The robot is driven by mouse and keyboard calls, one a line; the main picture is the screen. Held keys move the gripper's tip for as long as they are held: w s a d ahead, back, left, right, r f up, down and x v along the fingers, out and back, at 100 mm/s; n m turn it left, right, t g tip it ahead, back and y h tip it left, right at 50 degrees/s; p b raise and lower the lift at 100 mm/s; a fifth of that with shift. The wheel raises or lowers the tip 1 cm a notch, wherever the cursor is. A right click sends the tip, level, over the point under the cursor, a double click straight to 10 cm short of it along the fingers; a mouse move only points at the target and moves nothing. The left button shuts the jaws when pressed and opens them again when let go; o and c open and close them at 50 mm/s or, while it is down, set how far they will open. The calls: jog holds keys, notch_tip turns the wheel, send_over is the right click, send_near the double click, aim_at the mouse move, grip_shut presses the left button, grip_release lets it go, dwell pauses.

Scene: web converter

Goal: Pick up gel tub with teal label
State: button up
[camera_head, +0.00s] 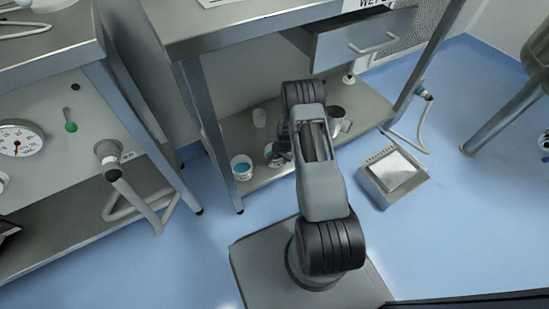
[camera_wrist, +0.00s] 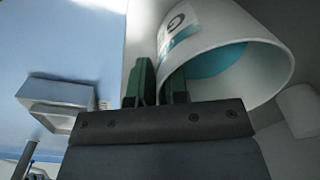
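In the wrist view a white tub (camera_wrist: 222,25) fills the upper right, its open mouth towards the camera. Teal shows inside it, and a white and teal label with a dark letter is on its outer side. The two green fingers of my gripper (camera_wrist: 160,88) are close together at its left rim. The tub's wall appears to run between them, pinched. In the head view my gripper (camera_head: 282,150) is low over the shelf, largely hidden by my arm. A pale tub (camera_head: 270,151) shows partly beside it. Another white tub with teal inside (camera_head: 242,168) stands to its left.
The lower shelf (camera_head: 262,181) lies under a steel bench. A scale-like box (camera_head: 393,175) sits on the floor to the right. Table legs flank the shelf.

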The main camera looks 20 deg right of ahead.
grip_shut()
jog(key=shift+r, duration=0.1)
jog(key=shift+r+p, duration=0.45)
jog(key=shift+r, duration=0.15)
notch_tip(320, 180, up, 3)
jog(key=shift+s+f+p, duration=0.1)
jog(key=shift+f+p, duration=0.05)
jog(key=shift+p, duration=0.65)
jog(key=s+d+r+p, duration=0.4)
jog(key=s+r, duration=0.5)
jog(key=s, duration=0.3)
jog(key=shift+s+d+p, duration=0.35)
jog(key=shift+d+p, duration=0.05)
jog(key=shift+p, duration=0.1)
